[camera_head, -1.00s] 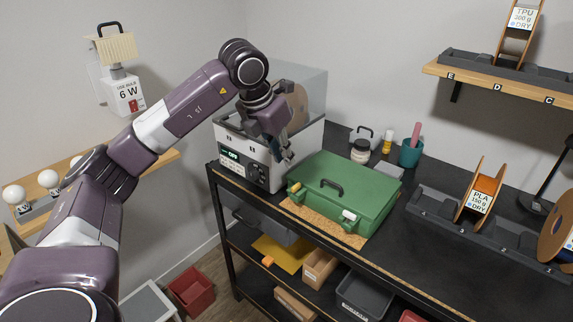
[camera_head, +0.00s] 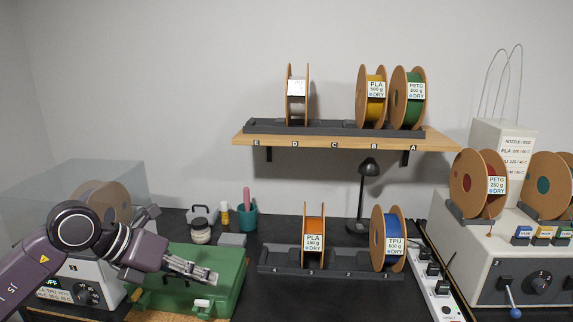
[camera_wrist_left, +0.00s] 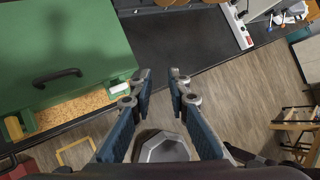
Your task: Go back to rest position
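My left gripper (camera_head: 192,270) is in the lower left of the head view, in front of and over the green case (camera_head: 190,290). In the left wrist view its fingers (camera_wrist_left: 161,80) stand apart with nothing between them, so it is open and empty. There the green case (camera_wrist_left: 55,45) lies to the left of the fingers, and the bench edge and wooden floor show beyond the gap. My right gripper is in neither view.
A dryer box (camera_head: 75,270) with a clear lid stands behind my left arm. A black spool rack (camera_head: 335,262) is on the bench, with a wooden shelf (camera_head: 440,141) above. A printer-like machine (camera_head: 520,255) stands at right. Free floor (camera_wrist_left: 230,105) shows in the wrist view.

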